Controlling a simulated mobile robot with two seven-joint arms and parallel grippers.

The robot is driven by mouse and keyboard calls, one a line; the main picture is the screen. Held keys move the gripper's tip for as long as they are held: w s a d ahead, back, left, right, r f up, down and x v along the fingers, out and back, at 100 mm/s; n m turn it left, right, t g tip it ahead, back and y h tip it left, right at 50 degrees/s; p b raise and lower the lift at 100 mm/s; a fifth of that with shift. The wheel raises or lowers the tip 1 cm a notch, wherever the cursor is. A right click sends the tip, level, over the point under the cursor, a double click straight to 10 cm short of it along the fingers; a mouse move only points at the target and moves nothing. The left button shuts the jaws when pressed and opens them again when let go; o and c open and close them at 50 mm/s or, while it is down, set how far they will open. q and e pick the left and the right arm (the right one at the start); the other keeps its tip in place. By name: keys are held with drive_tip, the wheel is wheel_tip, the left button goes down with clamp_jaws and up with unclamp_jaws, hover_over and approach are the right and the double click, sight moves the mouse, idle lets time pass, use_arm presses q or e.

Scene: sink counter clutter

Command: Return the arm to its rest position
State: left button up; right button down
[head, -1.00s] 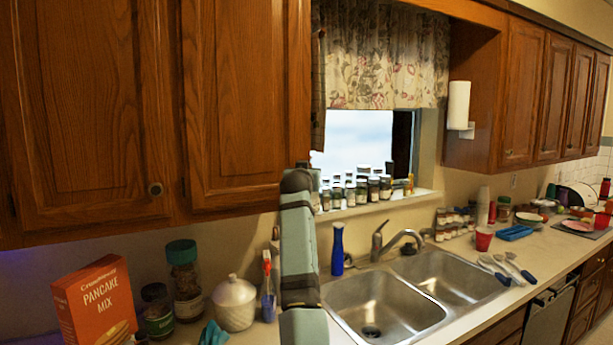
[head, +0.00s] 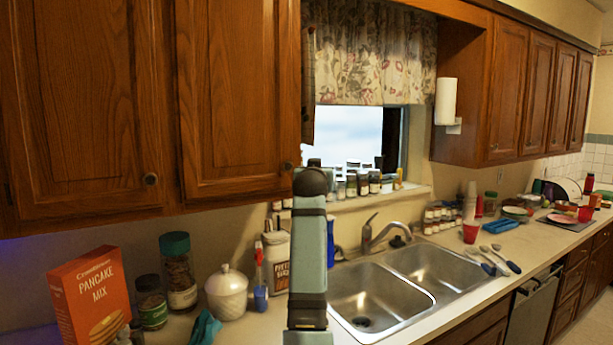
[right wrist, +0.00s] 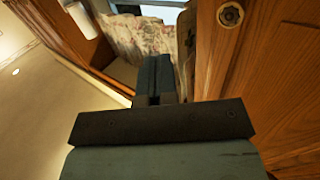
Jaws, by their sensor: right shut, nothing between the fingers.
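My right gripper (right wrist: 155,82) shows in the right wrist view, its two dark fingers shut together with nothing between them. Its fingers point toward the curtained window, beside a wooden cabinet door (right wrist: 270,75). In the head view, my grey-green arm (head: 312,245) stands upright in front of the sink's left side and the window. The gripper itself cannot be made out there. My left gripper is in neither view.
Wooden cabinets (head: 85,110) hang at the upper left. Below are a pancake mix box (head: 95,300), jars (head: 178,275) and a white lidded pot (head: 227,293). The double sink (head: 365,295) is right of my arm.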

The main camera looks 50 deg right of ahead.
drive_tip(key=s+a+f+n+t+y, duration=0.1)
drive_tip(key=s+a+f+n+y, duration=0.2)
drive_tip(key=a+f, duration=0.8)
drive_tip(key=s+a+f+n+t+y+p, duration=0.15)
drive_tip(key=a+f+n+y, duration=0.35)
drive_tip(key=f, duration=0.9)
drive_tip(key=s+a+f+n+t+y+b, duration=0.15)
drive_tip(key=a+f+n, duration=0.25)
drive_tip(key=a+f, duration=0.75)
drive_tip(key=s+a+f+g+y, duration=0.1)
drive_tip(key=s+a+f+y, duration=0.1)
drive_tip(key=s+a+f, duration=0.4)
drive_tip(key=s+a+f+n+g+y+p, duration=0.1)
drive_tip(key=s+a+f+y, duration=0.2)
drive_tip(key=s, duration=0.9)
drive_tip(key=s+a+f+g+y, duration=0.1)
drive_tip(key=s+a+f+y, duration=0.2)
drive_tip(key=s+a+f, duration=0.5)
wheel_tip(320, 180, down, 4)
drive_tip(key=shift+s+a+f+n+g+p, duration=0.3)
drive_tip(key=shift+s+a+g+p, duration=0.1)
drive_tip(key=shift+s, duration=0.1)
